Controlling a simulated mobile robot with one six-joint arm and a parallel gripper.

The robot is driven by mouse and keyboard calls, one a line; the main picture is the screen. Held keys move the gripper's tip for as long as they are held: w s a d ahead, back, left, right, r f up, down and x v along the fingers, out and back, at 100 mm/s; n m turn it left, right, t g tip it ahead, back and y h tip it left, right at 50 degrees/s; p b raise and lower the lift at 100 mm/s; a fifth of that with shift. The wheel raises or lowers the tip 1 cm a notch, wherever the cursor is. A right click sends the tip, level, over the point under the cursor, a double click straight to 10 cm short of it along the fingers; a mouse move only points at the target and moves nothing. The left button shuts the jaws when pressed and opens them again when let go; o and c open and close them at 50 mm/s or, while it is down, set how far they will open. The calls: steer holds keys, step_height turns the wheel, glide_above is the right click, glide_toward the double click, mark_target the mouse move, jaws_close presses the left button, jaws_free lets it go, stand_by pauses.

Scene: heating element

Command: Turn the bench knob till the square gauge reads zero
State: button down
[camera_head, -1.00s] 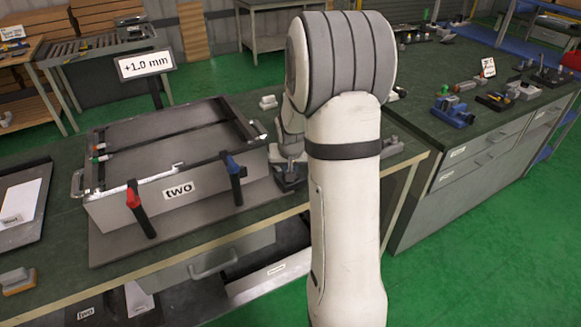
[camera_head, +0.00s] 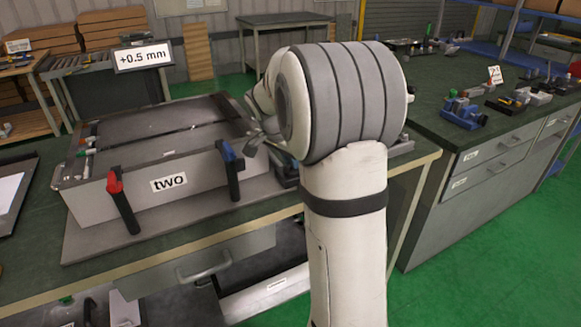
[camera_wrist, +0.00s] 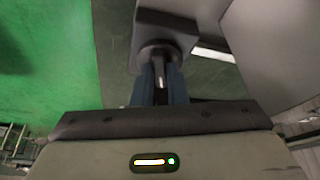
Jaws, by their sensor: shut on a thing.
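The gauge (camera_head: 143,57) is a white panel on a dark stand behind the box, and it reads "+0.5 mm". In the wrist view my gripper (camera_wrist: 160,90) has its two blue-grey fingers shut around a narrow grey metal piece, which I take for the bench knob (camera_wrist: 159,68). A dark block (camera_wrist: 165,38) stands just beyond the fingertips. In the head view my arm hides the fingers and the knob. Part of a dark fixture (camera_head: 285,175) shows at the right end of the box.
A grey box labelled "two" (camera_head: 200,198), with a red clamp (camera_head: 122,200) and a blue clamp (camera_head: 231,170) on its front, stands left of my arm on the green-topped bench (camera_head: 95,278). Another bench (camera_head: 440,135) with tools stands to the right. Green floor lies between.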

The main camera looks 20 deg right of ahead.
steer(key=shift+m+g, duration=0.3)
steer(key=shift+m, duration=0.3)
steer(key=c, duration=1.4)
jaws_free()
steer(key=shift+c, duration=0.2)
steer(key=v, duration=0.7)
steer(key=shift+a+r, duration=0.25)
steer(key=shift+r, duration=0.1)
steer(key=shift+s, duration=0.1)
